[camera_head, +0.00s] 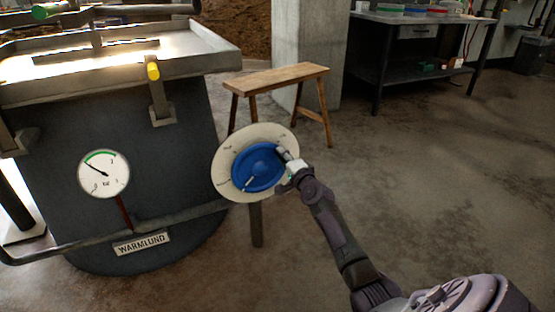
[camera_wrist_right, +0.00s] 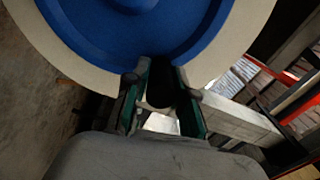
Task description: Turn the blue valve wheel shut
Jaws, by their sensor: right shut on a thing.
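The blue valve wheel (camera_head: 257,168) sits in front of a round cream dial plate (camera_head: 227,150) with small dark markings, on a pipe beside the steamer. A pale pointer shows at the wheel's lower left. My right gripper (camera_head: 285,156) is at the wheel's right rim, its fingers closed there. In the right wrist view, the blue wheel (camera_wrist_right: 130,25) fills the top, and the gripper's green-padded fingers (camera_wrist_right: 162,95) stand at its rim with a dark part between them. The exact contact is hard to make out. My left gripper is not seen.
The dark steamer vessel (camera_head: 150,215) stands at left with a pressure gauge (camera_head: 103,174) and a WARMLUND plate (camera_head: 142,243). A wooden stool (camera_head: 275,78) stands behind the wheel. A metal workbench (camera_head: 420,75) is at the back right. The floor at right is clear.

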